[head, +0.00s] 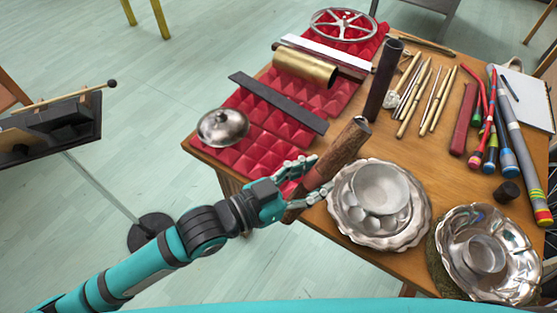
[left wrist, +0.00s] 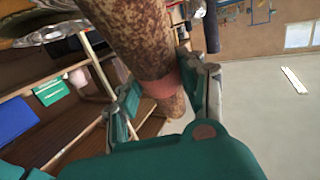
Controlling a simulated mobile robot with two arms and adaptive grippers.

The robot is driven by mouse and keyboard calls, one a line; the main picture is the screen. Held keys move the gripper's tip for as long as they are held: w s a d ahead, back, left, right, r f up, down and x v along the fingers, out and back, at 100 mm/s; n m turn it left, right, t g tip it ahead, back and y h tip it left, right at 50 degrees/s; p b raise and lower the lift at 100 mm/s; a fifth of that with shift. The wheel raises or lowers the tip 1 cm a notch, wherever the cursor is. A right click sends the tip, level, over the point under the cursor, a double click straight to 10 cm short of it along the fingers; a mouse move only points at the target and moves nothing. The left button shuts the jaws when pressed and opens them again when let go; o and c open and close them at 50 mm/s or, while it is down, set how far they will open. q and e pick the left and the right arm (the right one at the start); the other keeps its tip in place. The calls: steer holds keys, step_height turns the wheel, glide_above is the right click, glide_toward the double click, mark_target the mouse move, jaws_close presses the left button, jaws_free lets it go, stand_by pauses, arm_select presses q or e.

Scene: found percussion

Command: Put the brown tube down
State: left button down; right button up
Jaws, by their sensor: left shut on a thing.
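The brown tube (head: 338,154) is a rusty, mottled tube with a reddish band. My left gripper (head: 302,188) is shut around its lower part and holds it tilted, its open top end leaning to the right. It appears in front of the table's near edge, left of the silver dish; I cannot tell whether it touches the table. In the left wrist view the brown tube (left wrist: 140,40) passes between the fingers of the gripper (left wrist: 165,95), near its reddish band. The wooden table (head: 440,150) fills the right half of the head view. My right gripper is not in view.
Red foam (head: 240,150) bears a bell (head: 222,127), a dark bar (head: 278,102) and a brass cylinder (head: 305,67). A dark tube (head: 384,80) stands behind the brown tube. A scalloped silver dish (head: 418,235) with bowls is close on the right. Sticks and striped tubes crowd the far right.

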mark_target(340, 170)
arm_select(q)
steer(key=s+r+t+h, duration=0.1)
steer(key=s+d+r+n+t+h+b, duration=0.1)
steer(key=t, duration=0.1)
steer(key=shift+s+t+h, duration=0.15)
steer(key=shift+t+h, duration=0.15)
steer(key=s+a+r+n+t+y+b, duration=0.1)
steer(key=s+a+r+n+t+y, duration=0.2)
steer(key=t, duration=0.4)
steer(key=w+a+f, duration=0.2)
steer(key=w+a, duration=0.1)
steer(key=w, duration=0.5)
steer(key=w+a+f+n+t, duration=0.1)
steer(key=w+a+f, duration=0.2)
steer(key=w, duration=0.4)
steer(key=shift+w+f, duration=0.25)
steer(key=shift+w, duration=0.15)
steer(key=shift+f, duration=0.15)
steer(key=c, duration=0.7)
jaws_free()
steer(key=shift+c, duration=0.2)
